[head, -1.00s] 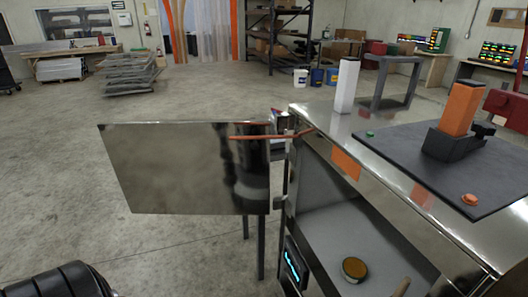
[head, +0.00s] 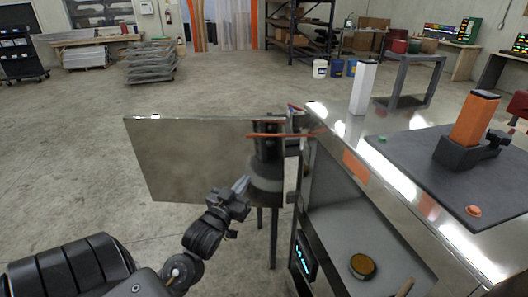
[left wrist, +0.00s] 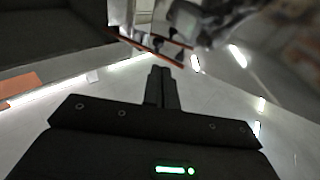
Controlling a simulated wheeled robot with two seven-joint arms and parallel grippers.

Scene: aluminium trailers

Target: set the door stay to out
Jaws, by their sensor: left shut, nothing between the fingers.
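The door (head: 185,160) is a shiny metal panel standing open to the left of the metal cabinet (head: 345,130). The door stay (head: 285,135) is a thin orange rod that runs from the door's upper right part to the cabinet's top front corner. An orange rod also shows in the left wrist view (left wrist: 152,50), beyond the fingertips. My left gripper (head: 243,184) is shut and empty, in front of the door's lower right part and below the rod. In the left wrist view its fingers (left wrist: 161,72) are together. My right gripper is not in view.
A round brass-coloured tin (head: 363,267) lies inside the cabinet. A dark mat (head: 430,165) on top carries an orange block in a black holder (head: 470,120). A white post (head: 364,85) stands behind. The floor left of the door is clear.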

